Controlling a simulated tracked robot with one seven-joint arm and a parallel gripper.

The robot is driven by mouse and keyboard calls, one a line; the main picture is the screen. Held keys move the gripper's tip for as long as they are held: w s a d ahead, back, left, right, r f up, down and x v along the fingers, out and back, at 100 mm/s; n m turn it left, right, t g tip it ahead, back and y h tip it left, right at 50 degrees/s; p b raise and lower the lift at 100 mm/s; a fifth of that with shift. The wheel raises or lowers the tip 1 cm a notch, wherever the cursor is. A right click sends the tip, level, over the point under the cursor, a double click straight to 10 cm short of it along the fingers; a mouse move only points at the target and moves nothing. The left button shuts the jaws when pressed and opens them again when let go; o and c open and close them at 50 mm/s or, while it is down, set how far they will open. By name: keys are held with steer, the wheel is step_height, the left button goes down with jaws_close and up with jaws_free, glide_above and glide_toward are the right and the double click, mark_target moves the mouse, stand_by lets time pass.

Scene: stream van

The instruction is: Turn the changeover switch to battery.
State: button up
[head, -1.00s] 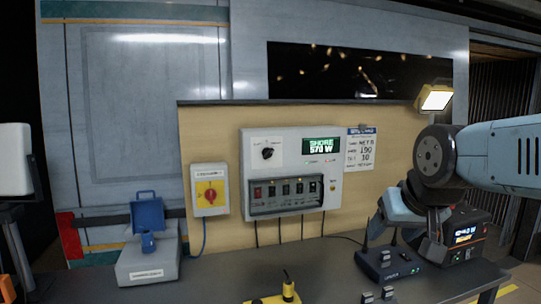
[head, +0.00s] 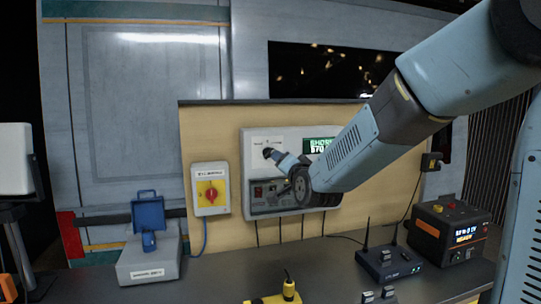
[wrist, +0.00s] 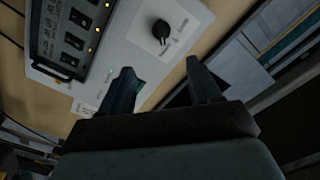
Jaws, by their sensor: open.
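The changeover switch is a round black knob (head: 267,153) on a white plate at the upper left of the light grey panel (head: 250,138). In the wrist view the knob (wrist: 160,31) shows whole, with small printed labels beside it, too small to read surely. My gripper (head: 279,156) is in front of the panel, just right of the knob in the head view. In the wrist view my gripper (wrist: 159,67) is open and empty, with the knob beyond and between the fingertip directions, apart from them.
A red-and-yellow rotary switch (head: 211,192) is left of the panel. A row of black rocker switches (wrist: 76,40) lies below the knob. On the bench stand a grey box with a blue lid (head: 148,262), a router (head: 388,265) and a black power unit (head: 447,235).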

mark_target(271, 153)
steer(key=x, duration=1.4)
